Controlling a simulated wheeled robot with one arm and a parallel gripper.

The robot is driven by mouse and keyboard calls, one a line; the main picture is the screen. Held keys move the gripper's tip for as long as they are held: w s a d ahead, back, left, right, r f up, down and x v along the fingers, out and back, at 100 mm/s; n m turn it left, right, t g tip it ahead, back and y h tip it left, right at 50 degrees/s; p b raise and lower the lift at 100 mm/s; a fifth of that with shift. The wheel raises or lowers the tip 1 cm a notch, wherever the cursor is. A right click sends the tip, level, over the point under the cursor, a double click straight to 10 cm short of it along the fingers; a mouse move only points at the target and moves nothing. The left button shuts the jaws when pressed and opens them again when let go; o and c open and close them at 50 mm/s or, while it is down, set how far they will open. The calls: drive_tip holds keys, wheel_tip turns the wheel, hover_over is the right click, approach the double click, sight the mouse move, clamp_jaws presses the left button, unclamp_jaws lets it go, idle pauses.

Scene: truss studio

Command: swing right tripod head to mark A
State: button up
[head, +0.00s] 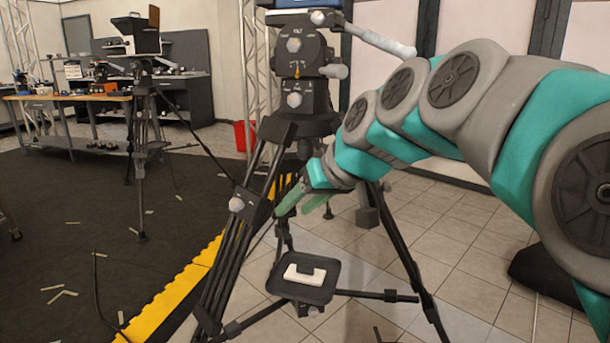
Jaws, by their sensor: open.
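The right tripod head (294,62) is a black block with pale knobs, upright on a black tripod (237,235) in the middle of the head view. A grey pan handle (378,40) reaches from its top to the right, and a shorter grey lever (334,71) sits lower. A small orange pointer (297,70) shows on its face; I cannot read a mark A. My gripper (304,201) has two green fingers, spread apart and empty. It points down and left, below the head, in front of the tripod's upper legs. The top of the head is cut off by the frame.
A second tripod (142,130) with a teleprompter stands at the left on a dark mat (90,215) with a yellow edge (180,297). Behind are a workbench (60,98), a red bin (245,136) and a truss (262,60). A small tray (320,291) sits low between the near tripod's legs.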

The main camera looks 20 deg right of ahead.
drive_tip(key=shift+g, duration=0.6)
drive_tip(key=shift+s+f, duration=1.4)
drive_tip(key=shift+f, duration=0.2)
drive_tip(key=shift+f, duration=0.1)
